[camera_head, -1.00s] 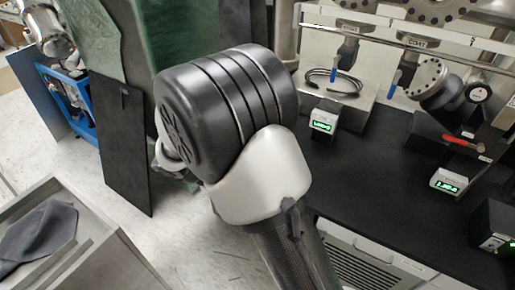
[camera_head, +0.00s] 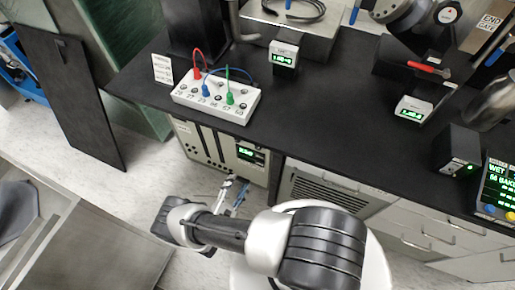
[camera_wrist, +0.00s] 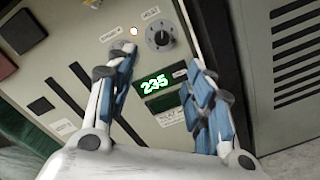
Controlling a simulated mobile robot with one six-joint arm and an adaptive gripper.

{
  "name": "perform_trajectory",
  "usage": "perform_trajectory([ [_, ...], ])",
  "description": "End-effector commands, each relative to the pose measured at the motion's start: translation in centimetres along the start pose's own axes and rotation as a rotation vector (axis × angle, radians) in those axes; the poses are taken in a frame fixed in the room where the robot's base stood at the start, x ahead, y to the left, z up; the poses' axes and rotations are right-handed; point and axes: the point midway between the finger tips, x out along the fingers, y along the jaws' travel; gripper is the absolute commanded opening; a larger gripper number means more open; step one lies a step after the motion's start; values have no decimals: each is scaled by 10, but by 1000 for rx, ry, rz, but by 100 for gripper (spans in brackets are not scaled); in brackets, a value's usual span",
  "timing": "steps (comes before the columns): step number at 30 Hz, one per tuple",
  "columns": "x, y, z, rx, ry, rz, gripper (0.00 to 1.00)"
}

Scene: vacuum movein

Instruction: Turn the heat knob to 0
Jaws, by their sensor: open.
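The heat knob (camera_wrist: 159,38) is a dark round dial with a pale pointer on a beige control panel (camera_wrist: 75,75). In the wrist view it sits above a green display (camera_wrist: 154,84) that reads 235. My gripper (camera_wrist: 165,62) is open, with its two blue-padded fingers spread on either side of the display and pointing toward the knob. The knob lies beyond the fingertips, and nothing is between the fingers. In the head view my gripper (camera_head: 236,187) is in front of the panel (camera_head: 196,143), below the bench. The knob is too small to make out there.
The black bench top (camera_head: 325,117) overhangs the panel and carries a white box (camera_head: 216,94) with coloured cables. A vented cabinet (camera_head: 325,190) stands to the right. A metal cart (camera_head: 100,245) is at the lower left.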

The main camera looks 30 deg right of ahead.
Motion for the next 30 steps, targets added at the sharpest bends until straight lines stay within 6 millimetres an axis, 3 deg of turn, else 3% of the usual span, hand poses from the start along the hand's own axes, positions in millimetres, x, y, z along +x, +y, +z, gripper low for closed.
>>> perform_trajectory([
  [8,17,-10,-3,-8,11,24,48],
  [24,128,-10,-4,-8,8,21,48],
  [30,159,-8,-5,-8,10,23,48],
])
